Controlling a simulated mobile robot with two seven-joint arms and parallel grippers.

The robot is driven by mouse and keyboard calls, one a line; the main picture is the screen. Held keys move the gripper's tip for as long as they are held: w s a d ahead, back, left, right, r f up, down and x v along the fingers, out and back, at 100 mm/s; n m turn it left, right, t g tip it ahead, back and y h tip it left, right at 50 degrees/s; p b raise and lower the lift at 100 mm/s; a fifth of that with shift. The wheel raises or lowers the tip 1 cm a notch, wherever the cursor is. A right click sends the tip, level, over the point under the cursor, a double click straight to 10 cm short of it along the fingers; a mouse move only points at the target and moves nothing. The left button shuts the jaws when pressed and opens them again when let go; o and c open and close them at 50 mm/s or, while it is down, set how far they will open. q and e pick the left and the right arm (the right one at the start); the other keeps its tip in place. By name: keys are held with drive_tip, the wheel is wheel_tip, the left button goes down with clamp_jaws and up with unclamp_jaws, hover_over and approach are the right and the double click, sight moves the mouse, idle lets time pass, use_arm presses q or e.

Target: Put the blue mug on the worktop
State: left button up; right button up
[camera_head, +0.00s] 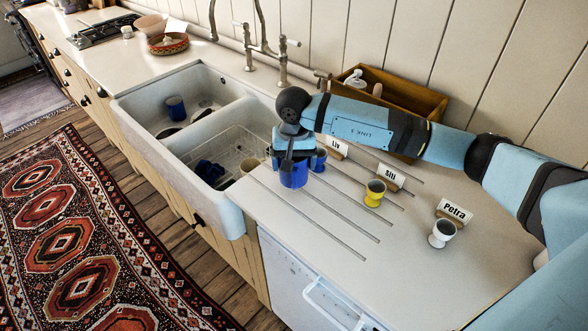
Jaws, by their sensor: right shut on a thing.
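My right gripper (292,154) is shut on a blue mug (294,178), with its arm reaching in from the right. The mug hangs roughly upright over the left end of the worktop (285,216), near the sink's edge. I cannot tell whether its base touches the surface. The gripper's wrist hides part of its top. A smaller blue cup (319,160) stands just behind it, partly hidden, by the card "Liv". Another blue mug (175,108) is in the left sink basin, and dark blue ware (209,171) lies in the right basin. My left gripper is not in view.
A yellow cup (375,194) and a white cup (442,233) stand by name cards on the right of the worktop. A wooden crate (408,96) is at the wall behind my arm. The double sink (149,150) is left. The worktop's front, with drain grooves, is clear.

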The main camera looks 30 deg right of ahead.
drive_tip(key=shift+f, duration=1.7)
drive_tip(key=shift+f, duration=0.2)
drive_tip(key=o, duration=0.9)
drive_tip(key=shift+o, duration=0.2)
drive_tip(key=shift+r, duration=0.1)
drive_tip(key=shift+r+p, duration=0.2)
drive_tip(key=shift+p, duration=0.1)
drive_tip(key=shift+r, duration=0.35)
wheel_tip(320, 180, up, 11)
drive_tip(key=b, duration=0.2)
